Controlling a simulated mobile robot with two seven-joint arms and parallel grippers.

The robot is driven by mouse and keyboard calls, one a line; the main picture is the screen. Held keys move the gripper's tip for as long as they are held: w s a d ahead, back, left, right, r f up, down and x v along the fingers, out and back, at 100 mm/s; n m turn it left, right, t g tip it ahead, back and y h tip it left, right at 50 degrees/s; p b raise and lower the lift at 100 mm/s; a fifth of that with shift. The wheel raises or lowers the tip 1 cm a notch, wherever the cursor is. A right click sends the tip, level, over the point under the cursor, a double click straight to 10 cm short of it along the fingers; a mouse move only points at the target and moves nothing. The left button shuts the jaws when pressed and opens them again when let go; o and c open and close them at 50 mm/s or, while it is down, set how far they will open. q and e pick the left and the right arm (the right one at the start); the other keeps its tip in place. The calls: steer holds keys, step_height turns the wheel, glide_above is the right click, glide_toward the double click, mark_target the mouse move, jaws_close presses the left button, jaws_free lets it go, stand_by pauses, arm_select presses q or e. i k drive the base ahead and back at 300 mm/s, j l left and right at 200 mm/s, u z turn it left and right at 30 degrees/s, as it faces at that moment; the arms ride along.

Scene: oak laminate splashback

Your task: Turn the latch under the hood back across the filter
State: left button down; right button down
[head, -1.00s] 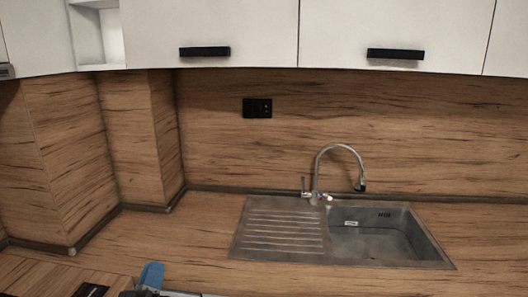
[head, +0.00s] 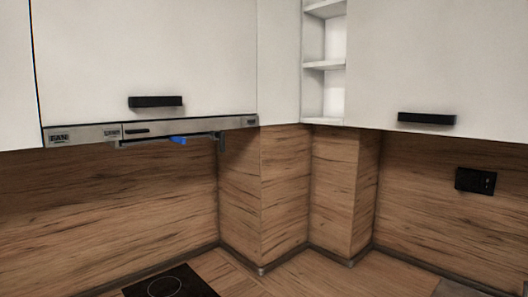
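The hood (head: 85,134) is a slim grey metal strip under the white wall cabinet in the left half of the head view, with a FAN label at its left end. A small blue piece (head: 178,140), which looks like the latch, shows just below the hood's front edge. The hood's underside is seen almost edge-on, so the filter and how the latch lies across it cannot be made out. A short dark piece (head: 222,141) hangs below the hood's right end. Neither of my grippers is in view.
A black hob (head: 172,284) lies on the counter below the hood. A boxed-out wood corner (head: 285,190) stands right of it. White wall cabinets (head: 150,60) and open shelves (head: 324,65) are above. A black socket (head: 475,180) is on the right wall. The space below the hood looks clear.

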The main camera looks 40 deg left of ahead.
mark_target(220, 135)
steer(key=u, duration=1.6)
steer(key=l+z, duration=0.2)
